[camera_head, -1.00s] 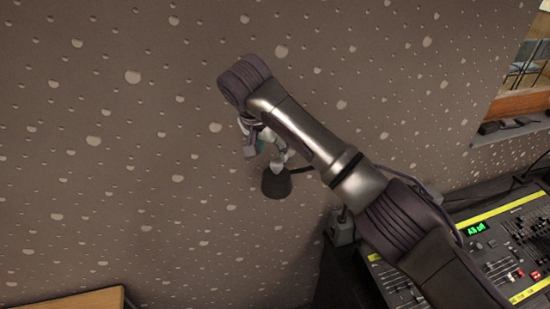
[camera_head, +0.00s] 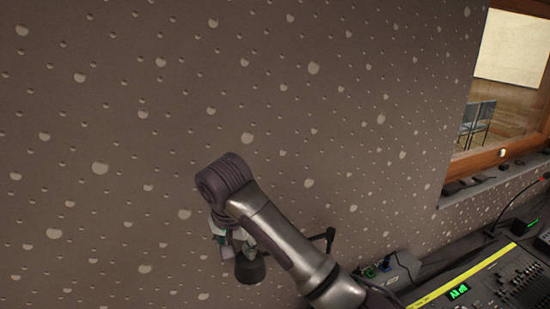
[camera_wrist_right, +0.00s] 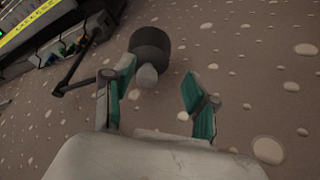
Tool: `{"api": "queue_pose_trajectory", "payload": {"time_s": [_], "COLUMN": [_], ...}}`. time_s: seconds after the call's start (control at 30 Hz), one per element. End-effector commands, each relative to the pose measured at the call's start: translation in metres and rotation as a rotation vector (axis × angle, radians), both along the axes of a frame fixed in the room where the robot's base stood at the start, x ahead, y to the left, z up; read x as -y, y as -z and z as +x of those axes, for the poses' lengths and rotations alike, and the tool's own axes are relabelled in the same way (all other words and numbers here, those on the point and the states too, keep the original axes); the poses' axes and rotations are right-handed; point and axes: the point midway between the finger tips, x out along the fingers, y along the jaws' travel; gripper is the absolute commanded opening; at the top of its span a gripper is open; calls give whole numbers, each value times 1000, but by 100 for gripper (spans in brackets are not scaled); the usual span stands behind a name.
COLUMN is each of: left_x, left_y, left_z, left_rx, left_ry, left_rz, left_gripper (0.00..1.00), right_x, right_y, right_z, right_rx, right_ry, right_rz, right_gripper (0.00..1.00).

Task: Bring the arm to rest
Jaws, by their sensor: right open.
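My right arm (camera_head: 275,235) reaches up from the lower edge in the head view, with its wrist bent down in front of the speckled wall. My right gripper (camera_head: 228,242) is partly hidden behind the wrist there. In the right wrist view the right gripper (camera_wrist_right: 158,78) is open, its two teal-padded fingers apart with nothing held. A dark lamp (camera_wrist_right: 151,46) with a pale bulb shows just beyond the fingers; I cannot tell if the left finger touches it. Its dark shade also shows in the head view (camera_head: 250,270) beside the gripper. My left gripper is not in view.
A lighting console (camera_head: 490,285) with faders and a green display lies at the lower right. A wood-framed window (camera_head: 470,160) with a sill is at the right. The brown wall (camera_head: 110,130) fills the left, with nothing standing before it there.

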Motion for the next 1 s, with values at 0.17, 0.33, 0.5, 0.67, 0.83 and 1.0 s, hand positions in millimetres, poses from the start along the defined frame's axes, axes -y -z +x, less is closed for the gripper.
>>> {"api": "queue_pose_trajectory", "payload": {"time_s": [0.17,0.33,0.5,0.67,0.83,1.0], "left_x": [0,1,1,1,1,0], "left_y": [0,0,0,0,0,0], "left_z": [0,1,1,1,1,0], "left_rx": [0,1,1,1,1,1], "left_ry": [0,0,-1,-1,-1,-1], "left_rz": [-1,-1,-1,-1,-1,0], "left_gripper": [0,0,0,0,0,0], "right_x": [26,69,130,194,243,276], "right_y": [83,147,201,234,244,245], "right_z": [-29,-66,-116,-174,-220,-253], "right_rx": [-64,-63,-34,-4,13,18], "right_ry": [-130,-188,-207,-223,-248,-276], "right_rz": [140,225,237,175,89,17], "right_gripper": [57,57,57,57,57,57]}}
